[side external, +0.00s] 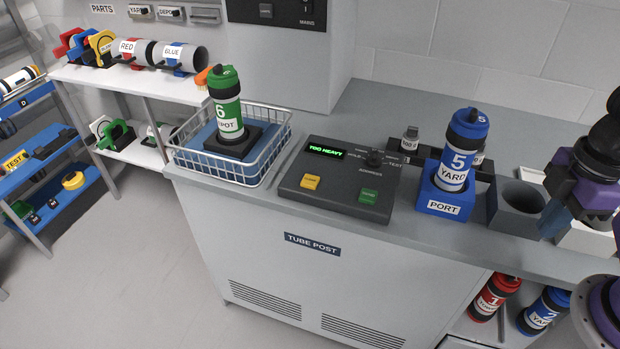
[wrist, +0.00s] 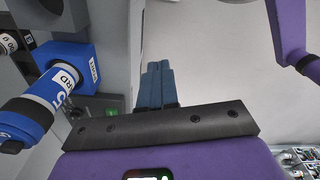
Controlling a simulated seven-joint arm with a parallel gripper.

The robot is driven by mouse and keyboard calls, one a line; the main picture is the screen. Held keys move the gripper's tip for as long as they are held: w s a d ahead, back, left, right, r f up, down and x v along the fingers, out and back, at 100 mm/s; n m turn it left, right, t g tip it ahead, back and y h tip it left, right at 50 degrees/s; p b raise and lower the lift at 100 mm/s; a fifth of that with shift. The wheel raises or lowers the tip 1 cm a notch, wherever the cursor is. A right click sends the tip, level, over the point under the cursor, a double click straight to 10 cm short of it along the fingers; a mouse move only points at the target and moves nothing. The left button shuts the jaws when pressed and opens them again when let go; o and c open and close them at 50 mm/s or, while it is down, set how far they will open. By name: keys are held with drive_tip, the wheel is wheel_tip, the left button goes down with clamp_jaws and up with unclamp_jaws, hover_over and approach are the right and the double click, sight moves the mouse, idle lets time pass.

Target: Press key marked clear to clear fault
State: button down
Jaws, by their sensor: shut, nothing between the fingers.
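A dark console (side external: 335,180) lies on the counter, and its green display (side external: 326,149) reads "TOO HEAVY". A yellow key (side external: 310,182) is at its front left and a green key (side external: 368,196) at its front right. Their lettering is too small to read, so I cannot tell which is marked clear. A dark selector knob (side external: 375,158) is at the back right. My gripper (side external: 552,221) is at the far right, well away from the console, beyond the blue port. In the wrist view its blue fingers (wrist: 159,82) are together and empty.
A blue PORT block (side external: 444,208) holds the blue YARD tube 5 (side external: 459,152), standing between console and gripper. An empty grey holder (side external: 518,207) is beside it. A wire basket (side external: 187,165) with green tube 6 (side external: 228,108) stands left of the console.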

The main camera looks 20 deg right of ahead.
drive_tip(key=shift+w+a, duration=0.1)
idle(0.5)
drive_tip(key=n+t+y, duration=0.2)
drive_tip(key=t+y, duration=0.2)
drive_tip(key=t, duration=0.4)
hover_over(313, 182)
drive_tip(key=shift+f, duration=2.2)
drive_tip(key=shift+f, duration=0.1)
drive_tip(key=shift+f, duration=4.3)
drive_tip(key=shift+f, duration=0.15)
drive_tip(key=shift+f, duration=0.3)
